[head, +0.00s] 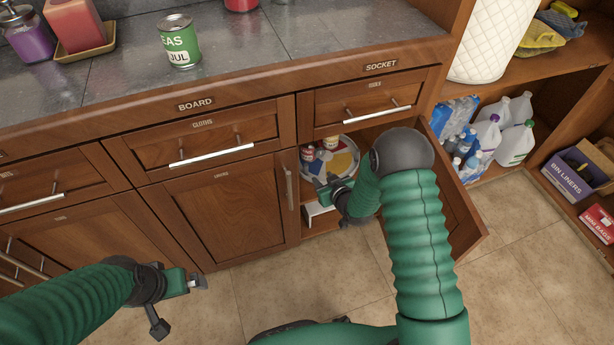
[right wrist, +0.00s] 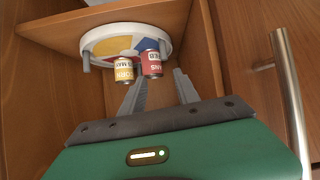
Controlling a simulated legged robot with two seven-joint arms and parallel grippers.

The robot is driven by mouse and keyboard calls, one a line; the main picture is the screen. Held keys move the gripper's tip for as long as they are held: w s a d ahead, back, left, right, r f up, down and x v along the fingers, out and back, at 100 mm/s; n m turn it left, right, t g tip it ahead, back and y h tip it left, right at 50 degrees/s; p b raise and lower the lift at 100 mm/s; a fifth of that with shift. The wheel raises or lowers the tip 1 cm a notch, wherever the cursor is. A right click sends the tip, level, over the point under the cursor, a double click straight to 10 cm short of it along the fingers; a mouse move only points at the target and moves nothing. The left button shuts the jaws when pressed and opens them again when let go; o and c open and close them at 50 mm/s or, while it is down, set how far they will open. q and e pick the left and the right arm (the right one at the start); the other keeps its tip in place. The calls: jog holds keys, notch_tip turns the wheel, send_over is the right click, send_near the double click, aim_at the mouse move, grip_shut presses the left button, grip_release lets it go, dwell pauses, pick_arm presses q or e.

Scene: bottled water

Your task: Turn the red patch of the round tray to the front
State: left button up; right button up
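The round tray (head: 344,162) is on a shelf inside the open lower cupboard. My right gripper (head: 322,184) is at the cupboard opening, near the tray's front. In the right wrist view its fingers (right wrist: 157,83) are apart with nothing between them. My left gripper (head: 198,283) is above the floor, away from the tray.
The open cupboard door (head: 455,205) stands right of my right arm. Drawers with bar handles (head: 211,155) line the front. The counter holds a green can (head: 180,45). Jugs and bottles (head: 490,137) sit on the right shelf. The floor in front is clear.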

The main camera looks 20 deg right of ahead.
aim_at(307, 170)
jog(key=s+f+t+y, duration=0.1)
jog(key=s+f+t, duration=0.4)
jog(key=f, duration=0.5)
jog(key=shift+t, duration=0.7)
jog(key=w+b, duration=0.2)
jog(key=w, duration=0.3)
jog(key=w+a+b, duration=0.1)
jog(key=w+b, duration=0.2)
jog(key=w, duration=0.3)
jog(key=w+b, duration=0.2)
jog(key=w, duration=0.3)
jog(key=shift+w+a+b, duration=0.25)
jog(key=shift+a+b, duration=0.05)
jog(key=shift+w+r, duration=0.15)
jog(key=shift+w, duration=0.15)
jog(key=shift+c, duration=0.2)
grip_shut()
